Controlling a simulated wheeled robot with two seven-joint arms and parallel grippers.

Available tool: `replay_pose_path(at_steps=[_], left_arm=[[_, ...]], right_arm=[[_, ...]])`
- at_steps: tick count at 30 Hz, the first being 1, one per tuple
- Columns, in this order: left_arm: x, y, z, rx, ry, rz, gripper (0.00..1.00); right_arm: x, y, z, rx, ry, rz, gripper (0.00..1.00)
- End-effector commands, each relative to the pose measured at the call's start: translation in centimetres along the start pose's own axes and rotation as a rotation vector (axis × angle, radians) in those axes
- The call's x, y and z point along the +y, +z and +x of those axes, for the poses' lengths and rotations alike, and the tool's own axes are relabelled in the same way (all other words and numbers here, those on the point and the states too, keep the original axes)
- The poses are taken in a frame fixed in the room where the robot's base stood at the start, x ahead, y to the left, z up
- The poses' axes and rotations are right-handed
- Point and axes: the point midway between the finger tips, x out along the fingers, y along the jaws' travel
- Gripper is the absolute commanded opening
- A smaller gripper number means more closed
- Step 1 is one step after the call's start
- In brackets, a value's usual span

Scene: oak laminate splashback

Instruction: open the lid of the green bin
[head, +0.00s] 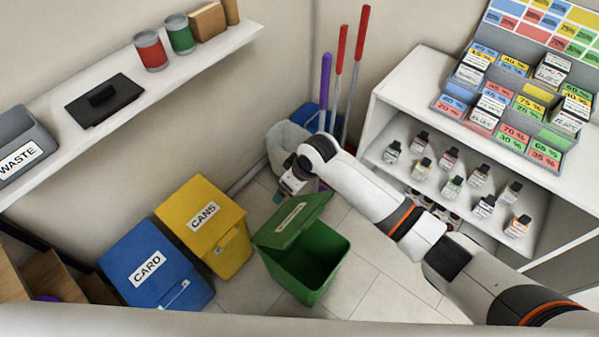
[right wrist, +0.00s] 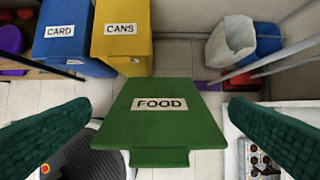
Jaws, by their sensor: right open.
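The green bin (head: 325,262) stands on the floor in the head view, its dark inside showing. Its lid (head: 272,236) is raised and tilted to the back left. The right wrist view shows the lid's outer face (right wrist: 160,118) with a white FOOD label. My right arm reaches in from the right, and my right gripper (head: 283,192) is just beyond the raised lid. In the right wrist view its fingers (right wrist: 158,112) are wide apart, one on each side of the lid, with nothing held. My left gripper is not in view.
A yellow CANS bin (head: 230,250) and a blue CARD bin (head: 160,290) stand left of the green bin. A white-lined blue bin (head: 284,142) and broom handles (head: 341,50) are in the back corner. A shelf unit with bottles (head: 385,100) is at right.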

Motion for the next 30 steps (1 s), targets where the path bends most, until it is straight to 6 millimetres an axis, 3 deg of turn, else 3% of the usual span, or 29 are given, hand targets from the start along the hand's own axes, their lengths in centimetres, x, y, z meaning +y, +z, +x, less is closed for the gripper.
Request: replay_pose_path(at_steps=[6, 12, 30], left_arm=[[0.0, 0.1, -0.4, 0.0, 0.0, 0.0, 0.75], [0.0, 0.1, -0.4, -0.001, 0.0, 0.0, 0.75], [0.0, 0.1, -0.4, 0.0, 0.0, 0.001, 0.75]], right_arm=[[-0.1, -0.1, -4.7, -0.001, -0.001, -0.001, 1.0], [-0.1, -0.1, -6.8, 0.001, -0.001, 0.0, 1.0], [-0.1, -0.1, -7.2, 0.002, -0.001, 0.0, 1.0]])
